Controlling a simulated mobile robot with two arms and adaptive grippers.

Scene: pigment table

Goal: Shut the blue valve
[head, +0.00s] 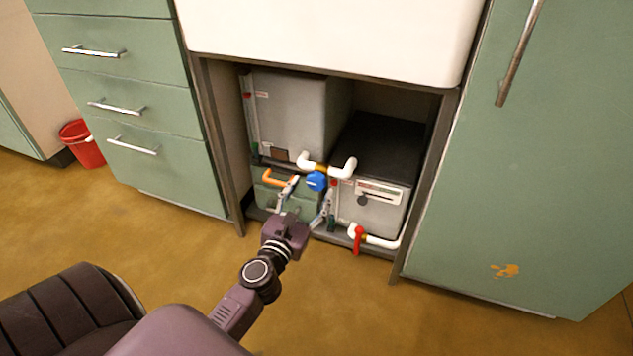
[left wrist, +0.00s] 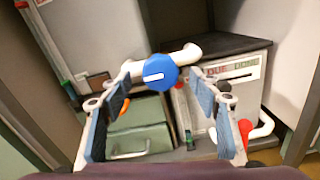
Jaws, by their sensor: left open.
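The blue valve (head: 316,181) is a round blue knob with a white mark, on a white pipe (head: 342,170) in the open cabinet under the white basin. In the left wrist view the blue valve (left wrist: 160,72) sits between and just beyond my fingertips, its white mark lying nearly level. My left gripper (head: 305,190) is open, its fingers reaching into the cabinet toward the valve; it also shows in the left wrist view (left wrist: 158,90). I see no contact between fingers and knob. My right gripper is not in view.
An orange-handled valve (head: 277,178) is left of the blue one, and a red-handled valve (head: 358,238) is lower right. Grey boxes (head: 290,112) fill the cabinet behind. Cabinet side posts (head: 218,150) bound the opening. A red bucket (head: 82,146) stands far left.

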